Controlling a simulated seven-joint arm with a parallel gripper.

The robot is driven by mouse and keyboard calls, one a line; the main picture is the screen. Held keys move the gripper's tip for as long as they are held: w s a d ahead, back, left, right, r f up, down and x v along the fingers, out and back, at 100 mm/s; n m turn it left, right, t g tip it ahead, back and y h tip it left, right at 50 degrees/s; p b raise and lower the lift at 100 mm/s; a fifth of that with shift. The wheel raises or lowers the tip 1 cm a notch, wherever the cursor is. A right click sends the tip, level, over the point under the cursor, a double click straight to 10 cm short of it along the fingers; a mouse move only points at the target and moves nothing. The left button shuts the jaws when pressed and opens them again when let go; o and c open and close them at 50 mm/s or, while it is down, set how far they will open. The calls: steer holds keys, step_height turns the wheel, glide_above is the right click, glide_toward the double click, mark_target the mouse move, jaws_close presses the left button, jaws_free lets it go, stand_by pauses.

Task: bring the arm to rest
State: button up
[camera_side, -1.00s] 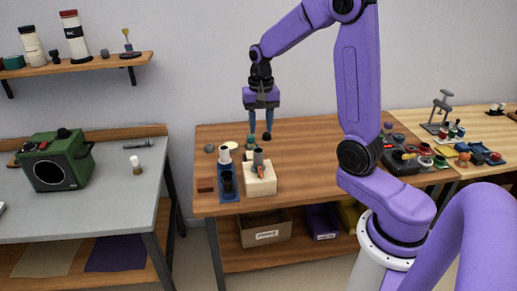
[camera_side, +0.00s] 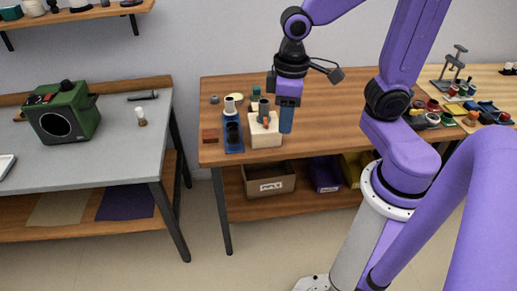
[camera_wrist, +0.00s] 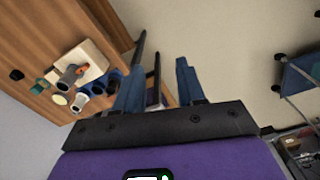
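My gripper (camera_side: 287,130) points down in the side view, just right of the pale wooden block (camera_side: 266,137), with the fingers overlapping edge-on. In the wrist view my gripper (camera_wrist: 158,68) shows two blue fingers apart, with nothing between them but floor and the table edge. The gripper is open and empty. The block (camera_wrist: 93,55), with a grey cylinder and an orange part on it, lies left of the fingers there. Whether the fingers touch anything is not clear, but no contact shows.
A cardboard bin (camera_side: 268,182) is below. A green speaker-like box (camera_side: 62,112) sits on the grey bench at left. Small parts crowd the right table.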

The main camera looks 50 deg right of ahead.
steer(key=s+n, duration=0.6)
steer(key=s, duration=0.4)
steer(key=shift+s+a+f+n, duration=0.15)
steer(key=shift+s+f+n, duration=0.1)
steer(key=shift+n, duration=0.15)
